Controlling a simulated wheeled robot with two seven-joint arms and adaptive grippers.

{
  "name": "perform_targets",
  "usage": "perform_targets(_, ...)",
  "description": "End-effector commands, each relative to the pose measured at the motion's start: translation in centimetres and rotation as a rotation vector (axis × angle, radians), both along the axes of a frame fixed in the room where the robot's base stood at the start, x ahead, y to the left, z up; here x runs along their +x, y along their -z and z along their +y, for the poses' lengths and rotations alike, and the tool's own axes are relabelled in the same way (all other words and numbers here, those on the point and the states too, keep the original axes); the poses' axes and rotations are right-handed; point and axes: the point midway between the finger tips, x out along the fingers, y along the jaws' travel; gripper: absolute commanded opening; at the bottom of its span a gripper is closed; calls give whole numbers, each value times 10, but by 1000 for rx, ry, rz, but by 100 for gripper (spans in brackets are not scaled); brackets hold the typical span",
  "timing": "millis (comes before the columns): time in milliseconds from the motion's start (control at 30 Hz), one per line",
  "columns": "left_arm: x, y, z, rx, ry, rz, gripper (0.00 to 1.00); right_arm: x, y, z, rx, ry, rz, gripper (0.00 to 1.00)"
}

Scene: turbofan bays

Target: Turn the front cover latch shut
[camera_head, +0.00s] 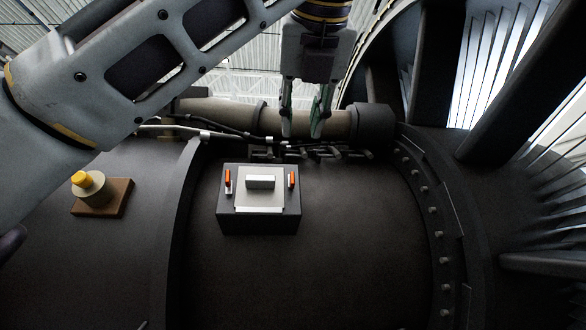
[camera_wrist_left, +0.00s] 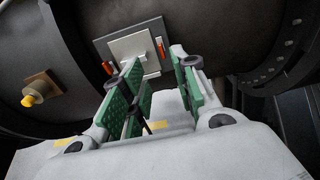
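A dark box with a light grey cover plate (camera_head: 259,202) sits on the dark engine casing, and the plate also shows in the left wrist view (camera_wrist_left: 131,43). A small orange latch stands upright on each side: the left one (camera_head: 228,178) and the right one (camera_head: 291,178). I cannot tell which is the front cover latch. My left gripper (camera_head: 302,134) points down above and behind the box, with its green-padded fingers apart and nothing between them. It is clear of the latches. My right gripper is not in view.
A yellow knob (camera_head: 82,180) on a brown base (camera_head: 112,198) is left of the box, beyond a raised casing rib. A thick pipe (camera_head: 235,114) and thin cables run behind the box. A bolted flange (camera_head: 434,209) stands at right. The casing in front of the box is bare.

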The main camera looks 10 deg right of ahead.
Motion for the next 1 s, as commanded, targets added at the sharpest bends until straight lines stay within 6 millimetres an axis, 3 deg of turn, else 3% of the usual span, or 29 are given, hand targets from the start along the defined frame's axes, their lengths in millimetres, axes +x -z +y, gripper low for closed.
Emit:
perform_targets(367,24,9,0,0,0,2,29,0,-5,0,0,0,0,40)
perform_targets(1000,92,37,0,-1,0,2,29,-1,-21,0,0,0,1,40)
